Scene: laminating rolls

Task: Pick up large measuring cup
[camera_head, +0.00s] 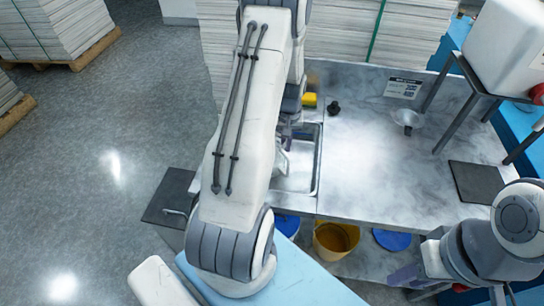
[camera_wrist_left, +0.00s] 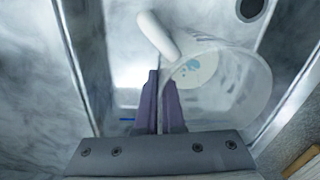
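The large measuring cup (camera_wrist_left: 232,85), clear with a white handle (camera_wrist_left: 158,35), is over the sink (camera_wrist_left: 125,65) in the left wrist view. I look into it and see a blue mark inside. My left gripper (camera_wrist_left: 160,78) has its purple fingers close together at the cup's near-left rim and appears shut on its wall. In the head view a pale part of the cup (camera_head: 282,160) shows within the sink (camera_head: 302,180), with my left gripper (camera_head: 289,140) just above; my arm hides much of both. My right gripper (camera_head: 402,277) is empty at the lower right, its opening unclear.
A metal funnel (camera_head: 408,118) stands on the marble counter (camera_head: 365,170). A yellow sponge (camera_head: 310,100) and a black stopper (camera_head: 333,107) lie behind the sink. A white tank (camera_head: 505,45) on a metal stand is at right. A yellow bucket (camera_head: 322,250) stands below the counter.

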